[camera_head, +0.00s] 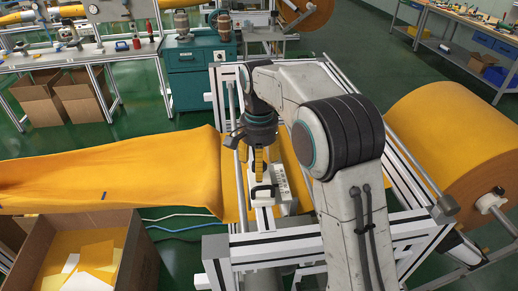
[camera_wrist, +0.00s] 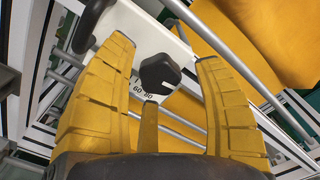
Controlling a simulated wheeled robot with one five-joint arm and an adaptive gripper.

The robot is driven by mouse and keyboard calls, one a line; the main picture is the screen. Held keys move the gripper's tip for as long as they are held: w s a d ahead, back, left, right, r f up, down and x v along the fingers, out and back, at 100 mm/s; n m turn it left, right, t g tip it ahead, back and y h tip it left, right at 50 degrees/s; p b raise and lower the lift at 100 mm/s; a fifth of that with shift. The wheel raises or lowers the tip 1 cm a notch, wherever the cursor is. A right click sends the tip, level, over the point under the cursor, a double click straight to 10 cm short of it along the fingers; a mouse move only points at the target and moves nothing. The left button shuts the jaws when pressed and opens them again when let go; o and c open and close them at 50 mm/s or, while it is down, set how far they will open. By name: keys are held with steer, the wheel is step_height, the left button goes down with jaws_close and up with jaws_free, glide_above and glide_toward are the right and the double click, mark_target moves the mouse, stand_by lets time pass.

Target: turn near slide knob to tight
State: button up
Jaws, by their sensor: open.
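A black lobed knob (camera_wrist: 160,73) sits on a white plate (camera_wrist: 128,28) with printed numbers, "60" and "80" among them, in the wrist view. A light pointer mark shows on the knob's lower right side. My gripper (camera_wrist: 164,54) is open, with one yellow finger on each side of the knob and a visible gap on both sides. In the head view my gripper (camera_head: 258,165) points down over the frame, above a pale slide unit (camera_head: 281,186). The knob cannot be made out in the head view. Whether the fingertips reach down to knob height is unclear.
Yellow felt (camera_head: 120,172) runs leftward from the metal frame (camera_head: 275,245). A big felt roll (camera_head: 455,140) is at right. A cardboard box (camera_head: 140,255) stands at lower left. Metal rods (camera_wrist: 215,40) and a dark part (camera_wrist: 88,22) lie close around my fingers.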

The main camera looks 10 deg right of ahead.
step_height(320, 180, up, 12)
steer(key=shift+f, duration=0.25)
stand_by(0.4)
steer(key=shift+s, duration=0.1)
stand_by(0.3)
steer(key=s+d+r+n+t+b, duration=0.1)
steer(key=s+d+n+b, duration=0.1)
steer(key=s+d, duration=0.3)
steer(key=s+d+f+n+t+b, duration=0.1)
steer(key=s+d+f+n+t, duration=0.1)
steer(key=s+f, duration=0.4)
steer(key=s+d+f+n+t+b, duration=0.1)
steer(key=s+d+f+n, duration=0.2)
steer(key=s+f, duration=0.4)
steer(key=s, duration=0.9)
steer(key=shift+d+t+b, duration=0.15)
steer(key=shift+t+b, duration=0.2)
steer(key=shift+t, duration=0.05)
